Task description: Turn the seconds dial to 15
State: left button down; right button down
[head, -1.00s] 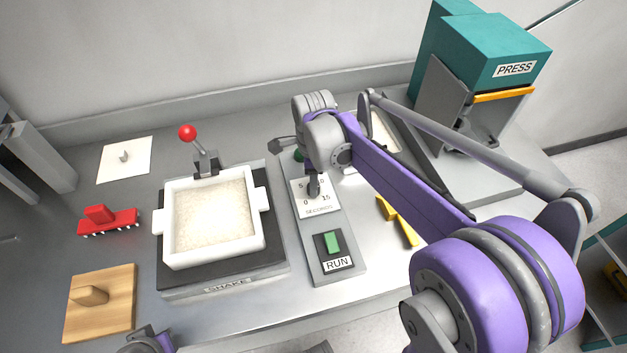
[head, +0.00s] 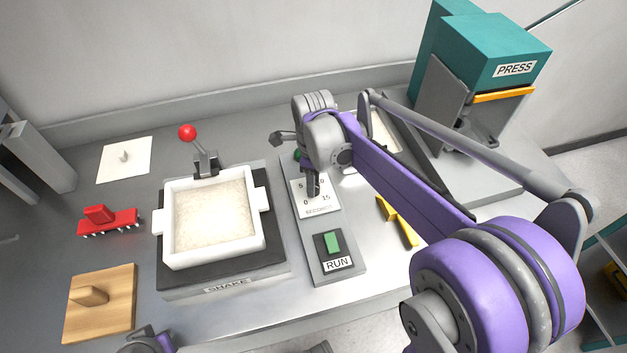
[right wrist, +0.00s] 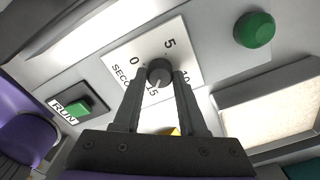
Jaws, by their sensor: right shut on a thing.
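The seconds dial (right wrist: 159,72) is a small dark round knob on a white plate (right wrist: 195,65) marked 0, 5, 10 and 15. My right gripper (right wrist: 159,76) is shut on it, with one finger on each side. In the right wrist view a pale mark on the knob points down toward the 15. In the head view my right gripper (head: 313,190) comes down over the plate (head: 322,208) and hides the dial. Only a grey and purple piece of my left arm shows at the bottom edge; its jaw state is unclear.
The green RUN button (head: 333,243) sits in front of the dial plate, and a green knob (right wrist: 254,29) lies behind it. Left is the SHAKE unit with a white tray (head: 163,240) of pale powder and a red-balled lever (head: 187,132). The teal press (head: 490,50) stands back right.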

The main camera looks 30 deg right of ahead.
jog(key=shift+c, duration=2.3)
grip_release()
pick_arm(q)
jog(key=shift+w+r+p, duration=0.1)
jog(key=shift+r+p, duration=0.3)
jog(key=shift+r, duration=0.1)
pick_arm(e)
notch_tip(320, 180, up, 11)
jog(key=shift+f, duration=0.2)
